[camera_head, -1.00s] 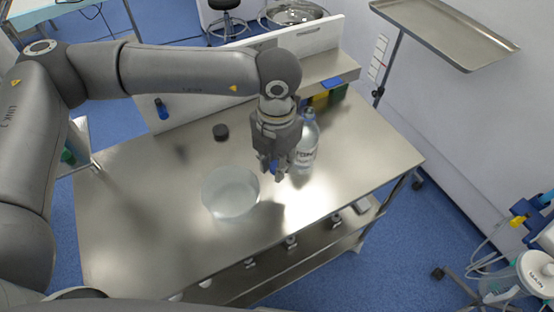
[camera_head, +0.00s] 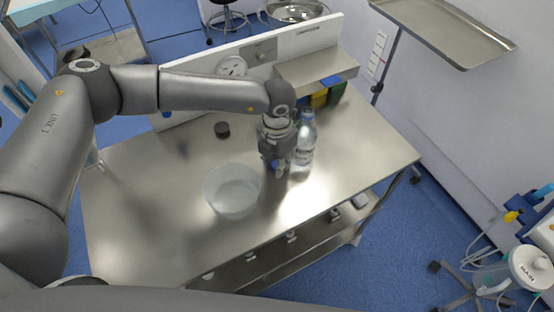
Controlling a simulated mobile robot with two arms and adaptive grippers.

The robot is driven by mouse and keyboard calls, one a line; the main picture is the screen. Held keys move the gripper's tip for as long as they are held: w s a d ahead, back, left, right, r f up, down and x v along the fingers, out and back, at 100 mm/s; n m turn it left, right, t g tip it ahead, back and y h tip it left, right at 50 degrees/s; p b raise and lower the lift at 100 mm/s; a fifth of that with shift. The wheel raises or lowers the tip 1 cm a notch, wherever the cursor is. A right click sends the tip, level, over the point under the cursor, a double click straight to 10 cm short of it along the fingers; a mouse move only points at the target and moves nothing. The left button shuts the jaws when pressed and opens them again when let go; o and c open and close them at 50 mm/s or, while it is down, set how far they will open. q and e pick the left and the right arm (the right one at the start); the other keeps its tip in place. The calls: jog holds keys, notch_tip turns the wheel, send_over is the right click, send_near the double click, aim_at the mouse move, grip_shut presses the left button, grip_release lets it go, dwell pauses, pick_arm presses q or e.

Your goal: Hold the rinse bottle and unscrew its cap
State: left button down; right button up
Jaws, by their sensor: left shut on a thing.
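The rinse bottle (camera_head: 305,148), clear with a white label, stands upright on the steel table, just right of my left gripper. I cannot tell whether the gripper touches the bottle's side. My right gripper is not in view.
A clear round bowl (camera_head: 232,190) stands on the steel table (camera_head: 135,235), left of and nearer than the gripper. A small black round piece (camera_head: 222,130) lies behind the bowl. A raised shelf (camera_head: 310,68) borders the back. The table's left part is clear.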

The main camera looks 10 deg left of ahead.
pick_arm(q)
jog(key=shift+f, duration=0.2)
jog(key=c, duration=1.2)
grip_release()
jog(key=shift+c, duration=0.2)
jog(key=shift+r, duration=0.1)
